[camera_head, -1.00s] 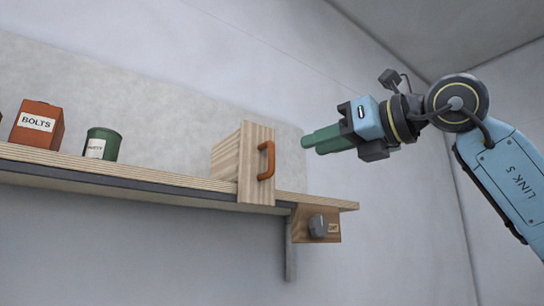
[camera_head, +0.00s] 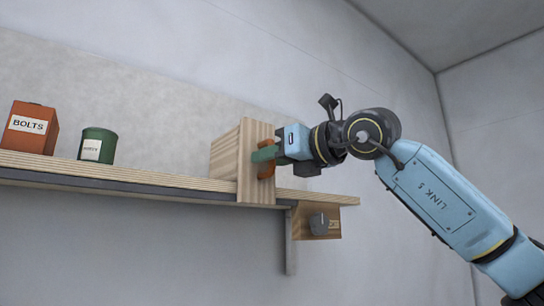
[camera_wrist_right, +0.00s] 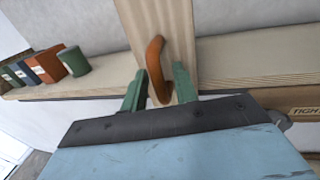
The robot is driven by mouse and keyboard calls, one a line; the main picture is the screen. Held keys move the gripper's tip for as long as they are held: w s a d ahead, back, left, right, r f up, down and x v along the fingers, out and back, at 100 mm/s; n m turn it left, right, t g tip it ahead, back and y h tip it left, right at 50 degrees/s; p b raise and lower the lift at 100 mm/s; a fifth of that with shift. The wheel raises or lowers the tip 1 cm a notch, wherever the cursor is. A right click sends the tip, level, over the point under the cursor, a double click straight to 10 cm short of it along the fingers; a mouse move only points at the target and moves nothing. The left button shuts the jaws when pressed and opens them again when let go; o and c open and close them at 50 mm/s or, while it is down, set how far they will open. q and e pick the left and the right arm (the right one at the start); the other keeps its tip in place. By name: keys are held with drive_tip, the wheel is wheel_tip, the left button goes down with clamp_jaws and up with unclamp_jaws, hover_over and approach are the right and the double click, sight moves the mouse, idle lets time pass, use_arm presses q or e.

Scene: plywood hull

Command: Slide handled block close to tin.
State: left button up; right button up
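The handled block (camera_head: 228,155) is a pale wooden block with an orange handle (camera_head: 266,172) on its right face, standing on the shelf. The green tin (camera_head: 97,145) with a white label stands on the shelf to its left, with a wide gap between them. My right gripper (camera_head: 262,154) is at the handle and partly covers it. In the right wrist view, its two green fingers (camera_wrist_right: 159,80) are apart, one on each side of the orange handle (camera_wrist_right: 155,68), and do not look closed on it. My left gripper is not in view.
The plywood shelf (camera_head: 165,180) is bare between tin and block. A red-orange BOLTS box (camera_head: 30,128) stands left of the tin. A wooden panel with a dark knob (camera_head: 319,224) hangs under the shelf's right end. A wall stands behind.

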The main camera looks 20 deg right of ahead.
clamp_jaws()
